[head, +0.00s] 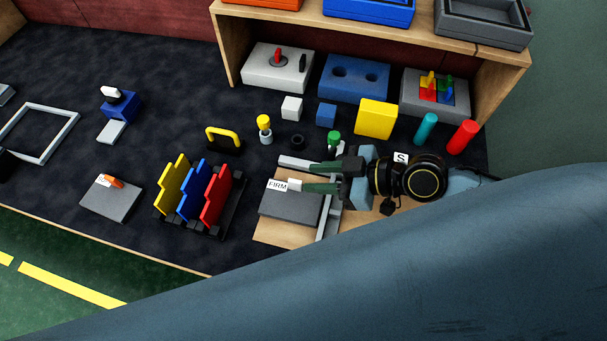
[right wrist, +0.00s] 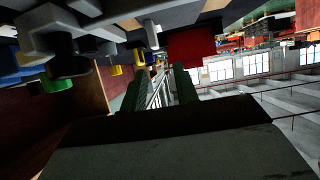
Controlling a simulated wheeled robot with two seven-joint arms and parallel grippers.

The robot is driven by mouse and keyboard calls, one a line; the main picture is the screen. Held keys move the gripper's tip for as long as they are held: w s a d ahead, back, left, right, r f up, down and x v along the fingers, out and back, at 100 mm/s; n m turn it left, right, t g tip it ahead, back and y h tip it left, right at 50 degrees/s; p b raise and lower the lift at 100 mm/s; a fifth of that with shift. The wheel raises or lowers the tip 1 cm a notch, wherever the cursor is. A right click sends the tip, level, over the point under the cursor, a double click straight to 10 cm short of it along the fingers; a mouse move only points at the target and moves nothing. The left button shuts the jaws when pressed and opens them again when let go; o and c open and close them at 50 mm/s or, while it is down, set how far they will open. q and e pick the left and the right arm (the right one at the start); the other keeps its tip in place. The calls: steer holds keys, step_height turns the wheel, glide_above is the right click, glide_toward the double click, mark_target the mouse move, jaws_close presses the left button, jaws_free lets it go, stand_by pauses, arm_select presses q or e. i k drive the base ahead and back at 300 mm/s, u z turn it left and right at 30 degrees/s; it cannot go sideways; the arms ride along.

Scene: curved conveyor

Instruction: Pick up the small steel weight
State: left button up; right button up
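I cannot tell for sure which piece is the small steel weight. A small steel-coloured cylinder with a yellow knob (head: 265,130) stands upright on the dark table, and a green-knobbed piece (head: 334,143) stands right of it, partly hidden by my gripper. My right gripper (head: 309,177) reaches in from the right, fingers pointing left, over the board marked FIRM (head: 290,207). Its two dark green fingers are apart, with nothing visibly held between them. They also show apart in the right wrist view (right wrist: 161,86). My left gripper is out of view.
A small black piece (head: 297,142), a white cube (head: 292,108) and a blue cube (head: 326,114) lie nearby. A yellow block (head: 375,119) and a wooden shelf (head: 505,50) stand behind. Coloured stepped plates (head: 213,198) stand left. My arm covers the lower right.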

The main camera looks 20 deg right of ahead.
mark_target(223, 142)
steer(key=k, duration=1.5)
